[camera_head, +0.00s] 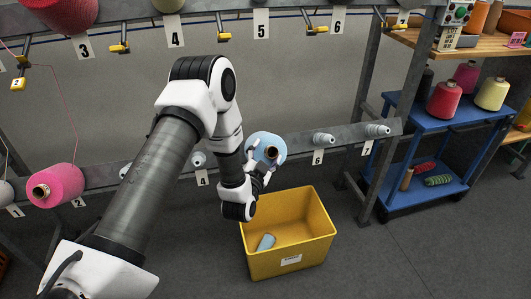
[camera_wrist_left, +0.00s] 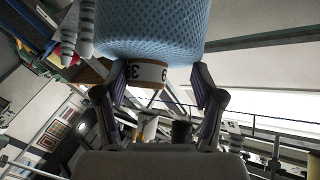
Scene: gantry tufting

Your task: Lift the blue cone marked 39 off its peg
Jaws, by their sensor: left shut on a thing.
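The light blue cone (camera_head: 265,147) is at the lower rail, between the pegs labelled 4 and 6. My left gripper (camera_head: 262,172) reaches it from the front and below. In the left wrist view, the blue yarn (camera_wrist_left: 150,25) fills the top middle. My right gripper is not in view.
A yellow bin (camera_head: 262,262) with a small blue item inside stands below. Bare pegs (camera_head: 323,139) stick out at 6 and 7. A pink cone (camera_head: 56,186) sits at 2. A blue cart (camera_head: 425,121) with cones stands right. An upper rail (camera_head: 280,12) runs overhead.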

